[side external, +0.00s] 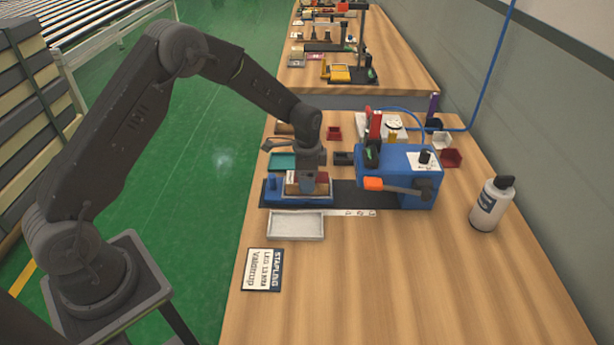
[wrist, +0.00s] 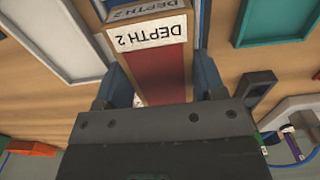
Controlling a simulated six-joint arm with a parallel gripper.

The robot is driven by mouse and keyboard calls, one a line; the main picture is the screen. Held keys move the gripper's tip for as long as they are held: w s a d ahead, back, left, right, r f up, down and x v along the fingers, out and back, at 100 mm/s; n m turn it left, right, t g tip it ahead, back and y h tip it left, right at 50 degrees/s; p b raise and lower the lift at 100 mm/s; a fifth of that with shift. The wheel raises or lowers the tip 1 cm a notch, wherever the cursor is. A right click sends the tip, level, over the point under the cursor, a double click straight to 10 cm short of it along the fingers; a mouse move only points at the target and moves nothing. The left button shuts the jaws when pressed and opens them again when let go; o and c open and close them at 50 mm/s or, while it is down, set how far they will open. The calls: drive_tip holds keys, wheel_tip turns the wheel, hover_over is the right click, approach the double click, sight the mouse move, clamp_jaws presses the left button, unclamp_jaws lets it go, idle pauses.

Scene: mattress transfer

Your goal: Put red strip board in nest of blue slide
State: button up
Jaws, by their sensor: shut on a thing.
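The red strip board (wrist: 162,72) has wooden edges and a white "DEPTH 2" label at one end. My gripper (wrist: 163,82) is shut on it, with one blue finger on each long side in the wrist view. In the side view my gripper (side external: 308,187) points down over the blue slide (side external: 271,192), and the red strip board (side external: 321,178) shows around the fingers. A blue part of the slide (wrist: 112,4) shows beyond the label in the wrist view. The fingers hide much of the nest, and I cannot tell whether the board is seated or just above it.
The blue stapling machine (side external: 400,165) with its orange-tipped lever (side external: 373,184) stands just right of the slide. A pale tray (side external: 296,226) lies in front, a teal tray (side external: 283,161) behind. A white bottle (side external: 491,205) stands far right. The front right of the table is clear.

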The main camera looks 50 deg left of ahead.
drive_tip(key=shift+f, duration=0.1)
drive_tip(key=o, duration=1)
drive_tip(key=shift+c, duration=0.2)
